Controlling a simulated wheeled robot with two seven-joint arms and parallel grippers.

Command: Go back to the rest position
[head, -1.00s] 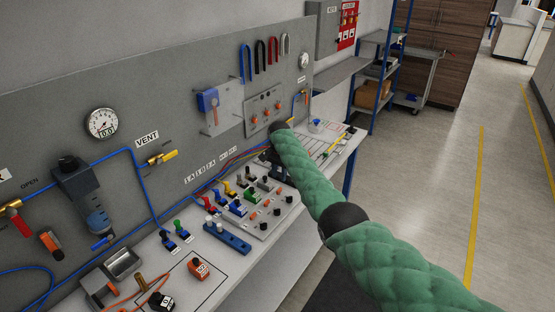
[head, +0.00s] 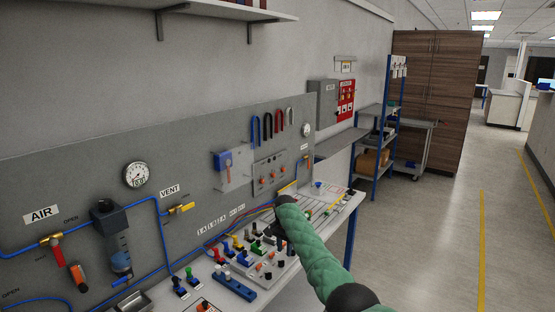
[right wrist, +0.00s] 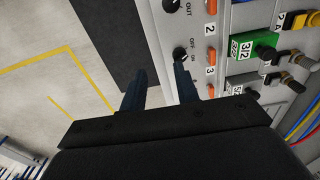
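My right arm, in green padded covering, comes in from the bottom right of the head view and reaches over the bench. Its dark gripper (head: 278,231) is small there and partly hidden by the arm, close to the panel of coloured valves. In the right wrist view the two dark fingers of the right gripper (right wrist: 159,88) stand apart with nothing between them. Beyond them show the edge of the switch panel (right wrist: 196,60) and the floor. I cannot tell the exact gap to the panel. My left gripper is in neither view.
The bench (head: 345,212) carries coloured valves and a blue block (head: 233,287). A grey backboard (head: 190,150) behind it holds a gauge (head: 136,174), blue tubing and handles. A wall shelf (head: 215,9) hangs above. Open floor (head: 420,220) lies to the right.

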